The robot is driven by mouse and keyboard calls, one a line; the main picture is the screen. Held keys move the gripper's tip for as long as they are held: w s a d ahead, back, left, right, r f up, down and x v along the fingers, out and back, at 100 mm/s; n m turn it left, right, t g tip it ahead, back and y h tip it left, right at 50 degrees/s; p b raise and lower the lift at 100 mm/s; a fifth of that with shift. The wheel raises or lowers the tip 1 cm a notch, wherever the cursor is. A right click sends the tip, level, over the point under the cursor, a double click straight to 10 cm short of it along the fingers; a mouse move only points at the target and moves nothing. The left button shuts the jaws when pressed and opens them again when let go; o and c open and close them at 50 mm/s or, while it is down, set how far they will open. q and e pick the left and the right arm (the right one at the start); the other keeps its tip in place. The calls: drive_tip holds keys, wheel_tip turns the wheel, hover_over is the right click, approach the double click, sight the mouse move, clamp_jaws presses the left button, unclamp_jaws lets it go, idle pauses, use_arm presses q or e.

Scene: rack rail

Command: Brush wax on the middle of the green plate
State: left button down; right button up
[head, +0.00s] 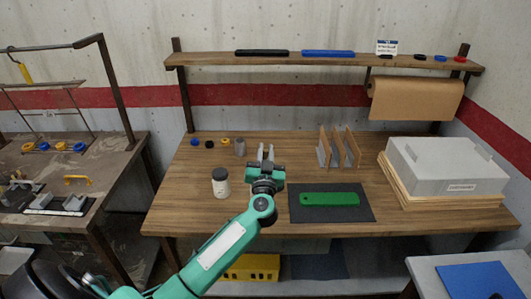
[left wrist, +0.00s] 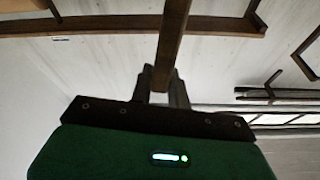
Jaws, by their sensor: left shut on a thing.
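The green plate (head: 330,199) is a long flat bar with a hole near its left end, lying on a dark mat (head: 304,215) at the table's front. My left gripper (head: 265,151) is above the table, to the left of the plate and behind it. In the left wrist view the gripper's fingers (left wrist: 162,90) are closed around a brown, stick-like thing, apparently the brush handle (left wrist: 171,50). Its bristles cannot be made out. A white jar with a dark lid (head: 220,183), perhaps the wax, stands left of my gripper. My right gripper is not in view.
A wooden rack with upright dividers (head: 338,150) stands behind the mat. A grey box (head: 443,165) on boards fills the right side. A shelf (head: 350,59) runs above the table.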

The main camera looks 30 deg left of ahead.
use_arm(q)
drive_tip(key=shift+f, duration=0.6)
idle(1.0)
drive_tip(key=shift+r, duration=0.1)
wheel_tip(320, 180, up, 7)
drive_tip(key=p, duration=1)
idle(0.7)
